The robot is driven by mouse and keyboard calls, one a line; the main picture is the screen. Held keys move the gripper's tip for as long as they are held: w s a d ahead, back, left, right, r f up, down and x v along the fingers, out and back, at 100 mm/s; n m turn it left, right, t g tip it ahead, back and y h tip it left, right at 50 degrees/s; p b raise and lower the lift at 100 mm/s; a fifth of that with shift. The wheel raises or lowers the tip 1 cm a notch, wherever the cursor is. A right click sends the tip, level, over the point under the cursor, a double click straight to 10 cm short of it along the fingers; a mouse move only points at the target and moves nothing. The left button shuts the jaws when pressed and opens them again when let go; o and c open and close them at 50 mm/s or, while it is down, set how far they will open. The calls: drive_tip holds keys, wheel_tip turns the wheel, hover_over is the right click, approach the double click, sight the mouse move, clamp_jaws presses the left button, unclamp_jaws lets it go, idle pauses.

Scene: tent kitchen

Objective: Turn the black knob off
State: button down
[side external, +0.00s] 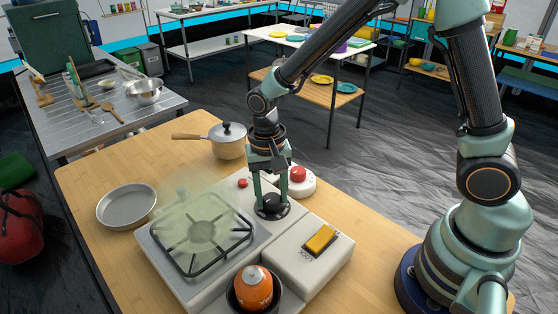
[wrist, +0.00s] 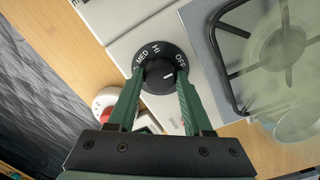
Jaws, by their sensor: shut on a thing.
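The black knob (side external: 271,208) sits on the pale panel beside the stove's burner. In the wrist view the knob (wrist: 160,72) has a dark dial with the words MED, HI and OFF, and a small white mark on its face near the OFF side. My gripper (side external: 270,199) points down over the knob, with its two green fingers on either side of it. In the wrist view the gripper (wrist: 160,90) is shut on the knob, and the fingers hide parts of the dial's edge. The burner (side external: 203,232) has a black grate with a translucent pale yellow shape over it.
A lidded pot (side external: 228,145) and an empty pan (side external: 127,206) are on the wooden table.

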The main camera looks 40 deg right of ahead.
sight(269, 197)
drive_tip(key=shift+w, duration=0.1)
drive_tip(key=shift+c, duration=1.6)
unclamp_jaws()
wheel_tip(269, 197, up, 12)
drive_tip(key=shift+w, duration=0.2)
drive_tip(key=shift+r, duration=0.1)
drive_tip(key=s+d+r+n+t, duration=0.6)
drive_tip(key=s+d+n, duration=0.1)
drive_tip(key=d, duration=0.3)
drive_tip(key=shift+s+d, duration=0.2)
drive_tip(key=shift+s, duration=0.15)
